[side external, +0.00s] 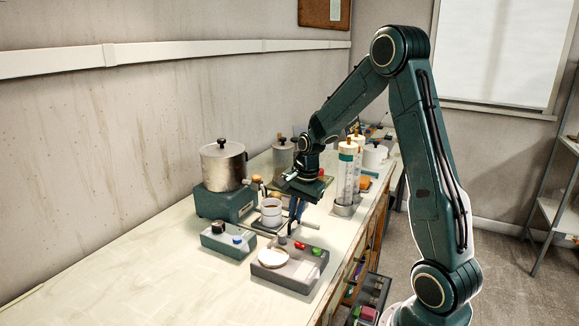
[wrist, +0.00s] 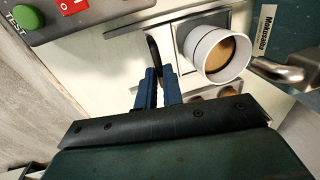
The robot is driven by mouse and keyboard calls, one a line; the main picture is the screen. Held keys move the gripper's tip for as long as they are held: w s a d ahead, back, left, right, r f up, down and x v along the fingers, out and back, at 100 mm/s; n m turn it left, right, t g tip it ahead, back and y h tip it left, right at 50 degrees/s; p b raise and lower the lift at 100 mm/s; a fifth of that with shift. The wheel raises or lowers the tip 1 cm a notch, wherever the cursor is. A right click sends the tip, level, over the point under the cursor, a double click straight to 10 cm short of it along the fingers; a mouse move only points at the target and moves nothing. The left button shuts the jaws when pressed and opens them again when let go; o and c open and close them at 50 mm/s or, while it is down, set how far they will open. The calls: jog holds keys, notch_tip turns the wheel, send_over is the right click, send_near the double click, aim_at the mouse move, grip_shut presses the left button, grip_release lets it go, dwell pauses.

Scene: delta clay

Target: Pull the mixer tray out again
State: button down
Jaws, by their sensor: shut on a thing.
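The mixer has a steel pot (side external: 224,165) on a dark teal base (side external: 224,203); part of its base (wrist: 288,22) shows in the wrist view. A white cup (side external: 271,212) with brown contents stands on the flat grey mixer tray (side external: 259,225), in front of the base. In the wrist view the cup (wrist: 202,48) stands upright on the tray (wrist: 186,22), near the steel spout (wrist: 285,72). My gripper (wrist: 160,76) has its blue fingers shut at the tray's dark handle (wrist: 152,48). In the side view my gripper (side external: 294,218) is low, right of the cup.
A grey box (side external: 290,272) with a white dish and red and green buttons stands near the bench front. Tall clear cylinders (side external: 347,175) stand behind my gripper. The bench's left part is clear.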

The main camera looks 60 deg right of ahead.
jog(key=s, duration=0.8)
jog(key=shift+w, duration=0.1)
jog(key=c, duration=1.5)
grip_release()
jog(key=shift+r, duration=0.15)
jog(key=s+r, duration=0.1)
jog(key=r, duration=0.3)
jog(key=s+r, duration=0.1)
jog(key=r, duration=0.8)
jog(key=shift+s+r, duration=0.15)
jog(key=shift+s, duration=0.25)
